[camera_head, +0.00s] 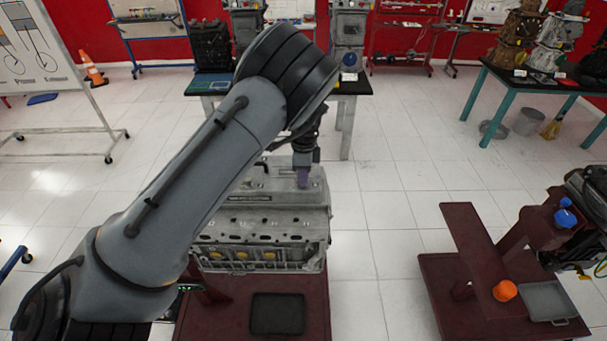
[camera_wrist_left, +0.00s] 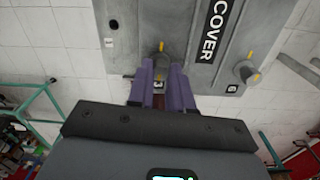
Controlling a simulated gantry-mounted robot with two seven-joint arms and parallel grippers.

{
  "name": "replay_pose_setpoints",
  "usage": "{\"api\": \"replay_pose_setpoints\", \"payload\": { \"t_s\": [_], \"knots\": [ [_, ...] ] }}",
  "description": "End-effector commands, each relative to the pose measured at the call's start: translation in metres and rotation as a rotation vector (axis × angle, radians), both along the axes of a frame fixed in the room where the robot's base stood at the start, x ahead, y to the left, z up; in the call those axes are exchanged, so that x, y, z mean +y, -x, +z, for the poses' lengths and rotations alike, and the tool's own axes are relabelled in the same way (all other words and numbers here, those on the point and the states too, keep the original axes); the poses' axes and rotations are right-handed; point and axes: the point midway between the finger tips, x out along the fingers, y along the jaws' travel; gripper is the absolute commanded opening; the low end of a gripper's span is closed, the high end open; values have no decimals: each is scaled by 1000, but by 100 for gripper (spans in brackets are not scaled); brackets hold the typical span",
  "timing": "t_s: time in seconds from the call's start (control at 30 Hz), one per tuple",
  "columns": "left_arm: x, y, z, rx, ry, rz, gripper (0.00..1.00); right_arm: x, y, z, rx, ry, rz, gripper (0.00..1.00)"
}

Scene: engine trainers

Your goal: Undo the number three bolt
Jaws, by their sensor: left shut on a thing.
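The engine (camera_head: 262,225) stands on a dark red stand, with its grey cover on top. In the left wrist view the cover (camera_wrist_left: 190,35) carries the word COVER, and the number three bolt (camera_wrist_left: 161,62) shows a yellow mark beside a "3" label. My left gripper (camera_head: 303,183) points down at the cover's far right part. In the left wrist view its purple fingers (camera_wrist_left: 161,75) are shut on the number three bolt, one on each side. The fingers hide part of the bolt. My right gripper is not in view.
A second bolt (camera_wrist_left: 247,73) stands by a "6" label on the cover. A black tray (camera_head: 277,313) lies on the stand in front of the engine. A red stand (camera_head: 470,240) with an orange cup (camera_head: 505,291) and a grey tray (camera_head: 550,301) is at right. Floor between is clear.

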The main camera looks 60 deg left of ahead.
Motion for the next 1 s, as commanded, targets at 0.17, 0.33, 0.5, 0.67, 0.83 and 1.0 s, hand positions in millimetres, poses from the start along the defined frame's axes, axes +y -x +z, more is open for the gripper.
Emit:
{"api": "replay_pose_setpoints", "payload": {
  "t_s": [0.17, 0.33, 0.5, 0.67, 0.83, 1.0],
  "knots": [
    [0, 0, 1, 1, 1, 8, 0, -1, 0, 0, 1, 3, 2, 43],
    [0, 0, 1, 1, 1, 7, 0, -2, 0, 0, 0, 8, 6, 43],
    [0, 0, 1, 1, 1, 7, 34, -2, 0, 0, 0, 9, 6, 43],
    [0, 0, 1, 0, 0, 7, 46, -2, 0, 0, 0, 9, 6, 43],
    [0, 0, 0, 0, 0, 6, 46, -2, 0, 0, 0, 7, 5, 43],
    [0, -1, 6, -2, -1, 6, 46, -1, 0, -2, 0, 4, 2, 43]
  ]
}}
